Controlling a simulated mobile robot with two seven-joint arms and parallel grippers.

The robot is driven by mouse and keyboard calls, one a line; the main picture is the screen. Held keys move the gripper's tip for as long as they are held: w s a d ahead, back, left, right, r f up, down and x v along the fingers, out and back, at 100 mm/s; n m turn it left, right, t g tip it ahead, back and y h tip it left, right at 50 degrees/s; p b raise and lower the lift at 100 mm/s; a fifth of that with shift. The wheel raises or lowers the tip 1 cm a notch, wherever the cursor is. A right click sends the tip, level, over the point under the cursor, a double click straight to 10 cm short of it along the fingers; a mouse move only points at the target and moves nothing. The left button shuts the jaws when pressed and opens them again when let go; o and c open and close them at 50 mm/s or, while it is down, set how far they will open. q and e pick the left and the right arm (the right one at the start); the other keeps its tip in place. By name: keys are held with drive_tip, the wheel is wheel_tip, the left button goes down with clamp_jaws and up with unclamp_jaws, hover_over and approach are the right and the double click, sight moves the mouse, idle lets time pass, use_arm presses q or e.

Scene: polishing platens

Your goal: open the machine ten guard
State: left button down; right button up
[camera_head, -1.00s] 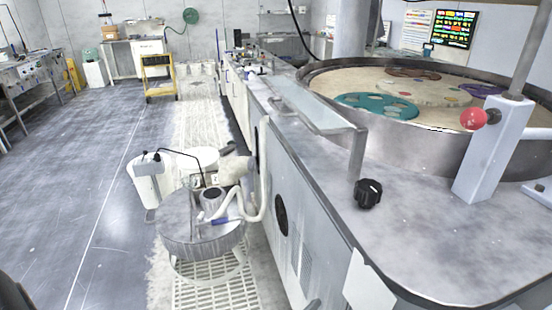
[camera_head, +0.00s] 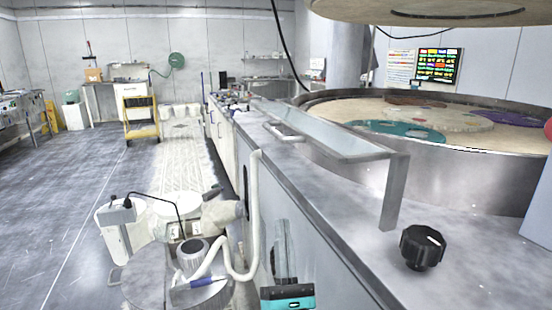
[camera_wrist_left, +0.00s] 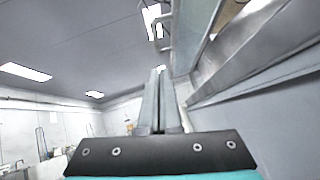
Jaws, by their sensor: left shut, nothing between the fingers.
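The machine guard (camera_head: 328,131) is a long clear panel in a grey metal frame, lying nearly level along the front of the round polishing machine. A bar handle (camera_head: 283,134) is on its near long edge. My left gripper (camera_head: 279,226) is below and in front of the guard, beside the cabinet front, fingers pointing up. Its fingers are shut and empty, apart from the handle. In the left wrist view the shut fingers (camera_wrist_left: 158,72) point up, with the guard's clear panel (camera_wrist_left: 194,28) above and to the right. My right gripper is not in view.
A black knob (camera_head: 423,247) stands on the machine top near the guard's end post (camera_head: 394,190). The machine's round table (camera_head: 450,180) is behind the guard. A white hose (camera_head: 254,210) rises close to the left of my gripper. Floor is clear farther left.

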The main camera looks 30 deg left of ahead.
use_arm(q)
drive_tip(key=s+d+r+p+x, duration=0.1)
drive_tip(key=r+x, duration=0.1)
drive_tip(key=x, duration=1.1)
drive_tip(key=shift+s+d+r+n+g+y, duration=0.2)
drive_tip(key=shift+n+g+y, duration=0.1)
drive_tip(key=shift+n+y, duration=0.1)
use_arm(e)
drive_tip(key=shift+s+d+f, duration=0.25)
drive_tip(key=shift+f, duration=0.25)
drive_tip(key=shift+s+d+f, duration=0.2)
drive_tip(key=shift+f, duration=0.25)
